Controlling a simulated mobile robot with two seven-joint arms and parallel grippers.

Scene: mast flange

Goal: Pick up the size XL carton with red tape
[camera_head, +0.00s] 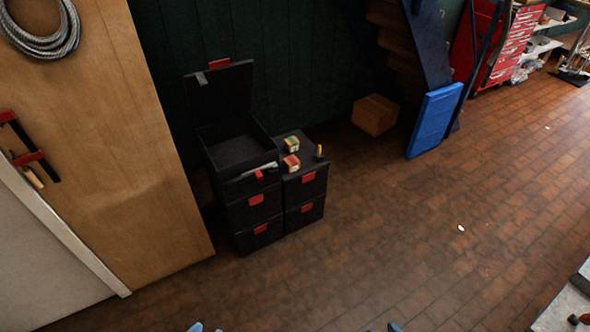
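Two small pale cartons with coloured markings stand on the top of the lower black toolbox stack. The farther carton (291,144) shows green and orange-red patches. The nearer carton (291,163) shows red and yellowish patches. Their size lettering is too small to read, and I cannot tell which one has red tape. A larger plain brown cardboard box (375,115) sits on the floor behind, in shadow; no red tape shows on it. Only small bits of what look like my own arms show at the bottom edge. Neither gripper can be made out.
The taller black toolbox stack (255,207) has its lid open, left of the lower stack (305,196). A small yellow-and-black item (319,152) stands near the cartons. A wooden panel (110,130) is at left; a blue panel (434,121) leans at right. The brick floor (400,230) in front is mostly clear.

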